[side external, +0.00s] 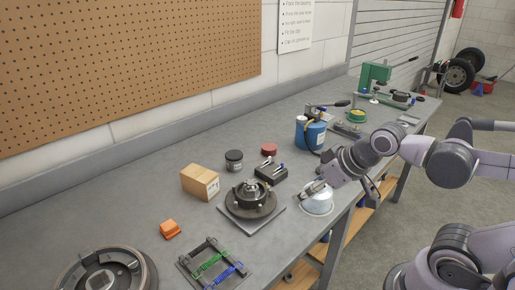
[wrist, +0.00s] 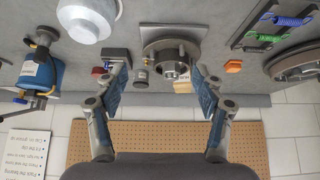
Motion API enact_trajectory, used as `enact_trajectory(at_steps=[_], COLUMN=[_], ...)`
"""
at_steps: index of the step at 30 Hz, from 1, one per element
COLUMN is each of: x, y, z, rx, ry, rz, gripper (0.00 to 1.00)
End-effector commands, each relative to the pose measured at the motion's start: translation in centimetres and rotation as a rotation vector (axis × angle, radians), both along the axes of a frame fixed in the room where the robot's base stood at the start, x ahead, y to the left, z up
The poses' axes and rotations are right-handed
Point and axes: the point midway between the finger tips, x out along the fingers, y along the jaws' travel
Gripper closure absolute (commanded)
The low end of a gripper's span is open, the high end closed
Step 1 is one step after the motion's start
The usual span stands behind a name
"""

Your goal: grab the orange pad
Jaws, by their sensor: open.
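The orange pad (side external: 170,229) is a small block lying on the grey bench, left of the hub on its square plate and in front of the cardboard box. It also shows in the wrist view (wrist: 233,66), just right of my right-hand finger. The hub and the small dark jar show beyond and between the fingers.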

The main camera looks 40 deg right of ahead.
Motion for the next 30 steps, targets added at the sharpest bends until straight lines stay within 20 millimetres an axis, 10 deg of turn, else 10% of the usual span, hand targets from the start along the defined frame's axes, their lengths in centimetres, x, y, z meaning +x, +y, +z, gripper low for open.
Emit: enact_trajectory(at_steps=[8, 18, 30], x=[1.8, 9.2, 18.1], y=[0.9, 5.0, 12.0], z=[1.7, 5.8, 6.0], rx=[0.065, 0.279, 0.438], ry=[0.037, 0.194, 0.368], rz=[-0.069, -0.375, -0.796], gripper=[0.31, 0.31, 0.31])
